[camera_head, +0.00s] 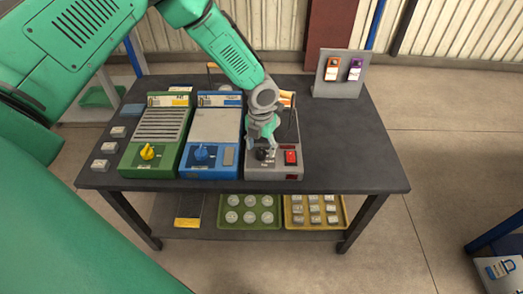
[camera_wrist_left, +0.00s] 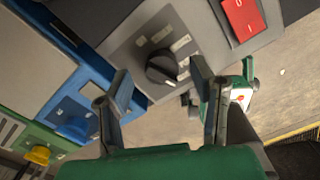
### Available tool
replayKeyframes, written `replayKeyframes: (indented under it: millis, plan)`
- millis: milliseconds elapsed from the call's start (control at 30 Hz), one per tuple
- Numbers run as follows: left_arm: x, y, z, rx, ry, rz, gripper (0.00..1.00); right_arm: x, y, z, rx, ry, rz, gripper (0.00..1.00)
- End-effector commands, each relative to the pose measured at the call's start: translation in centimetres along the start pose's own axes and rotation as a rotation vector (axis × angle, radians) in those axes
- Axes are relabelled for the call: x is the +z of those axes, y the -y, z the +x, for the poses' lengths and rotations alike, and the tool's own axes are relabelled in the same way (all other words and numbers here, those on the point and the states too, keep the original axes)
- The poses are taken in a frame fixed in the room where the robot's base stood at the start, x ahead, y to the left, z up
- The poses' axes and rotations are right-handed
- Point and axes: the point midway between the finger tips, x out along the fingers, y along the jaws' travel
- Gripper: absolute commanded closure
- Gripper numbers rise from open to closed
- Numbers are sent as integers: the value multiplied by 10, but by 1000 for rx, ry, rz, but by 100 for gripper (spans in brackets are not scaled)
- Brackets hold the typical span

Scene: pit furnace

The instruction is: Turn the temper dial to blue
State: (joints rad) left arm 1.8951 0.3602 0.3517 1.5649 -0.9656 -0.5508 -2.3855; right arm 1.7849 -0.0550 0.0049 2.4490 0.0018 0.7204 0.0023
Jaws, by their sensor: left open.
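The black dial (camera_head: 262,154) sits on the sloped front of the grey unit (camera_head: 285,172), the rightmost of three units on the table. In the wrist view the dial (camera_wrist_left: 162,68) has a pale pointer mark toward the lower right, and small labels around it are too blurred to read. My left gripper (camera_head: 266,146) comes down over this unit from above. In the wrist view its fingers (camera_wrist_left: 160,82) are open, one on each side of the dial in the picture. I cannot tell whether they touch it. My right gripper is in neither view.
A red switch (camera_head: 291,157) is just right of the dial. The blue unit (camera_head: 211,172) with a blue knob and the green unit (camera_head: 150,172) with a yellow knob stand left. A tag stand (camera_head: 338,88) is at back right. The table's right side (camera_head: 350,150) is clear.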

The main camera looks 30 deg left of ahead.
Motion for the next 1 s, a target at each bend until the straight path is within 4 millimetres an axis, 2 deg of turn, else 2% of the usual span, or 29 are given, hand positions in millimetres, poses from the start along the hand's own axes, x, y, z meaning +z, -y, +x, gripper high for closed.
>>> replayKeyframes:
  millis: [200,433,600,1000]
  plan:
    - [2,-1,-50,-2,4,-1,49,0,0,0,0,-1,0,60]
    - [3,-1,-87,-1,2,0,49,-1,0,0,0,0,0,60]
    - [3,-1,-98,-2,1,-1,49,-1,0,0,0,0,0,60]
    - [2,-1,-98,-1,0,-1,49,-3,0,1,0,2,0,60]
